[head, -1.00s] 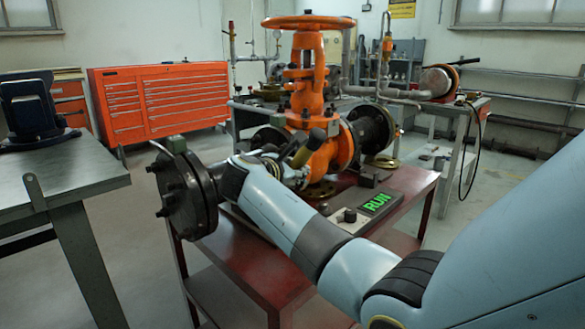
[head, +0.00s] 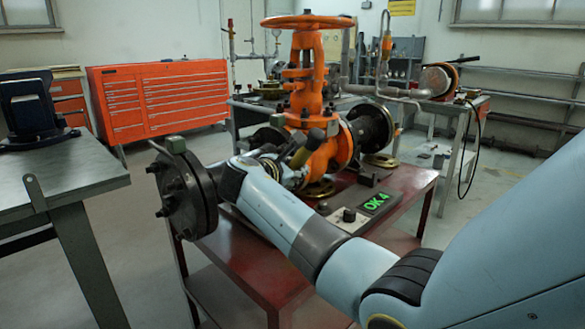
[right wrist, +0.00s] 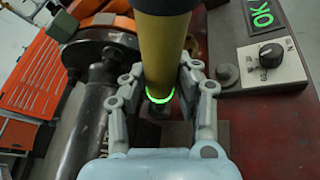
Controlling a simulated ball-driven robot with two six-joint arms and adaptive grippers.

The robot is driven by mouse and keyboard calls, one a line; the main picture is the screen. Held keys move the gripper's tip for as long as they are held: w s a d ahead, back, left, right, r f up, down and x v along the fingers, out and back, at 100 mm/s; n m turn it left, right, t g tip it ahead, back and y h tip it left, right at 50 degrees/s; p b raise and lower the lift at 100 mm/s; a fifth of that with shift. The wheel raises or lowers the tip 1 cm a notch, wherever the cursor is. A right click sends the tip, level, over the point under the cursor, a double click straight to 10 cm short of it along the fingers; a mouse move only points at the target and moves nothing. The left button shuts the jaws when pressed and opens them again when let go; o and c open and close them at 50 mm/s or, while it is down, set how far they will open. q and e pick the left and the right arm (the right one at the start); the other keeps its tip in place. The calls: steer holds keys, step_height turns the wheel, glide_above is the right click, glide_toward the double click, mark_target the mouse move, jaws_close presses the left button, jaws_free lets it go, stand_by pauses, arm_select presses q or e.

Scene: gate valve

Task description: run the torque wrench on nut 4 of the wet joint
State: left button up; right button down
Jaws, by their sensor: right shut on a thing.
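The torque wrench (head: 302,157) has a yellow body and black end. My right gripper (head: 288,174) is beside the orange gate valve (head: 306,85), largely hidden by my arm. In the right wrist view my right gripper (right wrist: 162,75) is shut on the wrench (right wrist: 160,48), one finger on each side, with a green ring lit on the tool. The display (head: 377,203) on the red bench reads "OK 4"; part of it shows in the right wrist view (right wrist: 263,15). The wrench's working end and nut 4 cannot be made out. My left gripper is out of view.
A dark bolted flange (head: 180,193) sticks out at the bench's left end, close to my arm. A control box with a black knob (right wrist: 270,55) stands by the display. A grey table (head: 75,172) is at left. An orange tool cabinet (head: 160,95) stands behind.

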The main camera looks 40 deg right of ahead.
steer(key=shift+s+a+r+p, duration=0.1)
steer(key=shift+a+p, duration=0.35)
steer(key=shift+a, duration=1.7)
